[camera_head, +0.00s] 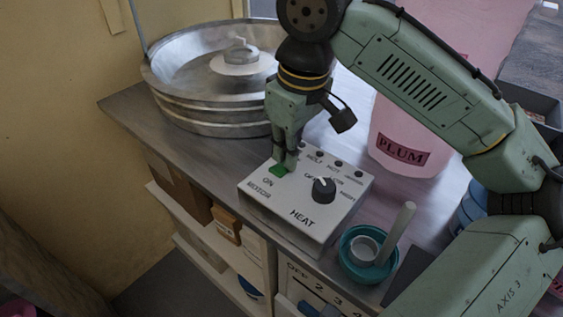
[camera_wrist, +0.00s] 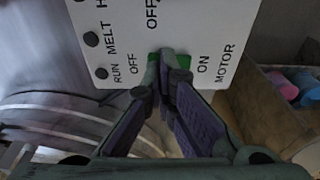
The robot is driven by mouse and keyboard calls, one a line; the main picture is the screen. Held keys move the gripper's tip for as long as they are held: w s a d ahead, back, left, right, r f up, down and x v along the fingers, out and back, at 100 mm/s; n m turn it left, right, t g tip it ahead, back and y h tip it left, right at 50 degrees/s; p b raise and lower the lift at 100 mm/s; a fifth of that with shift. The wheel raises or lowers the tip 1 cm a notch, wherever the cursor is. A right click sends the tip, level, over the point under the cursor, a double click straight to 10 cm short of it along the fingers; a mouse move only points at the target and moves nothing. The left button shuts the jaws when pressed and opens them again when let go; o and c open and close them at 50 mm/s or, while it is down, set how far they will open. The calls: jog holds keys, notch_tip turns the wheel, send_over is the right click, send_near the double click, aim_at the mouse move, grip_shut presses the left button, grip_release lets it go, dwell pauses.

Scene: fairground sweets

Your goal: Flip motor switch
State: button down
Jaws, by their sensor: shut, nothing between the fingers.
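The white control box (camera_head: 300,208) stands on the counter, with a black HEAT knob (camera_head: 323,189) and several small dark indicators. The green motor switch (camera_head: 278,169) is at the box's left end, near the ON and MOTOR labels. My gripper (camera_head: 284,166) is shut and empty, with its fingertips down at the switch. In the wrist view the shut fingertips (camera_wrist: 166,62) cover the middle of the green switch (camera_wrist: 184,63), between the OFF and ON labels. They seem to touch it. The fingers hide much of the switch, so I cannot tell its position.
A round metal pan (camera_head: 215,75) with a central spinner head stands behind left. A pink tub labelled PLUM (camera_head: 400,135) is behind right. A teal cup (camera_head: 366,256) with an upright stick stands right of the box. Shelves (camera_head: 215,245) lie below the counter's front edge.

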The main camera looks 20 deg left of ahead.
jog(key=shift+w+a+r+p, duration=0.1)
jog(key=shift+w+r+p, duration=0.05)
jog(key=shift+r+p, duration=0.5)
jog(key=shift+w+a+r+p, duration=0.1)
jog(key=shift+r+p, duration=0.4)
jog(key=shift+p, duration=0.25)
notch_tip(320, 180, up, 4)
jog(key=p, duration=0.4)
jog(key=shift+d+r, duration=0.1)
jog(key=shift+r, duration=0.05)
jog(key=shift+s, duration=0.1)
